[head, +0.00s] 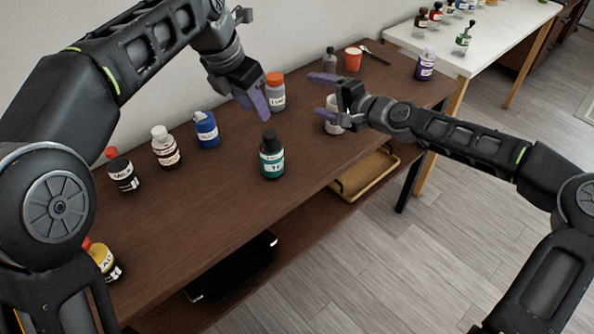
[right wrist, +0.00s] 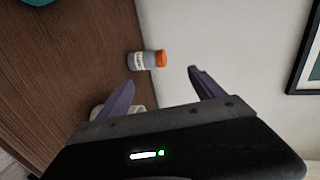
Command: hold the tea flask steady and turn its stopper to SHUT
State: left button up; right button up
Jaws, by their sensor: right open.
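My right gripper (head: 316,95) is open and empty, right of the flask and above the table, fingers pointing left. The right wrist view shows its two spread fingers (right wrist: 163,92).
A grey bottle with an orange cap (head: 275,92) stands behind the flask; it shows in the right wrist view (right wrist: 147,60). A white container (head: 332,122) is partly hidden by my right gripper. Blue (head: 206,130), white (head: 166,148) and black (head: 122,172) bottles stand left.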

aim_at(280, 162)
jog(key=s+a+f+m+y, duration=0.1)
jog(key=s+a+m+y, duration=0.15)
jog(key=a+m, duration=0.4)
jog(key=d+f+m+t, duration=0.1)
jog(key=d+f, duration=0.1)
jog(key=s+d+f+m+t+h, duration=0.1)
jog(key=d+f, duration=0.1)
jog(key=f, duration=0.1)
jog(key=s+d+f+m+h, duration=0.1)
jog(key=d+f, duration=0.1)
jog(key=shift+d+f+m+t, duration=0.35)
jog(key=shift+t, duration=0.05)
jog(key=s, duration=0.1)
jog(key=m, duration=0.1)
jog(key=s+a+f, duration=0.1)
jog(key=shift+s+m+y, duration=0.25)
jog(key=shift+s+m, duration=0.05)
jog(key=s+a+m+y, duration=0.1)
jog(key=s+a, duration=0.1)
jog(key=s+a+m+g+y, duration=0.1)
jog(key=s+a+m, duration=0.1)
jog(key=s, duration=0.1)
jog(key=s+a+m+g+y, duration=0.1)
jog(key=s+a+m, duration=0.1)
jog(key=s, duration=0.1)
jog(key=shift+a+f, duration=0.25)
jog(key=shift+f, duration=0.05)
jog(key=shift+w, duration=0.1)
jog(key=shift+a, duration=0.1)
jog(key=shift+x, duration=3.85)
